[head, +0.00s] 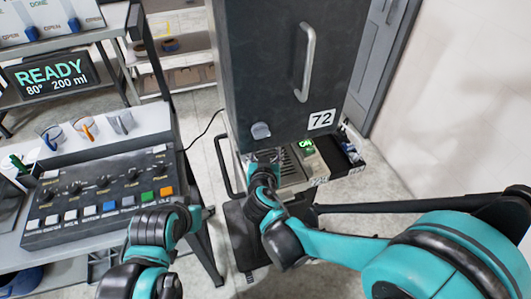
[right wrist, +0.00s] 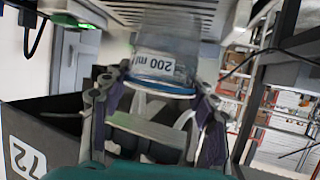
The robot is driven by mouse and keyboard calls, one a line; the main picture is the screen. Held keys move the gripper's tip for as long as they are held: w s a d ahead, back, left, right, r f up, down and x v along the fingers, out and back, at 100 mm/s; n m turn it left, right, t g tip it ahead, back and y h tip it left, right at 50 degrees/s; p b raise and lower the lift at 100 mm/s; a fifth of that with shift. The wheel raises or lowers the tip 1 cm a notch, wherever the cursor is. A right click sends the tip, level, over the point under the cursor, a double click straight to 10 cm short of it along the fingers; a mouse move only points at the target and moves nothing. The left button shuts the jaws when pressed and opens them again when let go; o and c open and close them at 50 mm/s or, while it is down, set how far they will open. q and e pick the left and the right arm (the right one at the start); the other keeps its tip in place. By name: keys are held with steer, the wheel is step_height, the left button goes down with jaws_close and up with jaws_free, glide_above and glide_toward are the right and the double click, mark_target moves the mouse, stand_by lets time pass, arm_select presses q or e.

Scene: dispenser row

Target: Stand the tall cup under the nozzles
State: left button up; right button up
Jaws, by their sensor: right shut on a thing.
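In the right wrist view, which is upside down, a clear cup (right wrist: 165,62) with a "200 ml" label and a blue band sits between the fingers of my right gripper (right wrist: 157,86). The gripper is shut on it. The cup's far end is close to a pale slatted surface (right wrist: 165,12); I cannot tell whether they touch. In the head view, my right gripper (head: 263,160) is low at the dispenser front, partly under the dark cabinet marked 72 (head: 285,65), and the cup cannot be made out. Nozzles are not clearly visible. My left arm is at lower left; its fingers are unclear.
A slatted tray (head: 292,170) and a green-lit switch (head: 306,144) are beside my right gripper. A "READY" display (head: 52,78) stands behind. Floor is clear at right.

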steer(key=shift+f+b, duration=0.6)
steer(key=o, duration=1)
steer(key=shift+s, duration=0.1)
steer(key=v, duration=1.2)
steer(key=s+d+f+g, duration=0.2)
steer(key=s+d+g, duration=0.1)
steer(key=d, duration=0.6)
steer(key=s+d+f+g, duration=0.2)
steer(key=s+d+g, duration=0.1)
steer(key=d, duration=0.6)
steer(key=shift+s+f, duration=0.25)
steer(key=shift+s, duration=0.65)
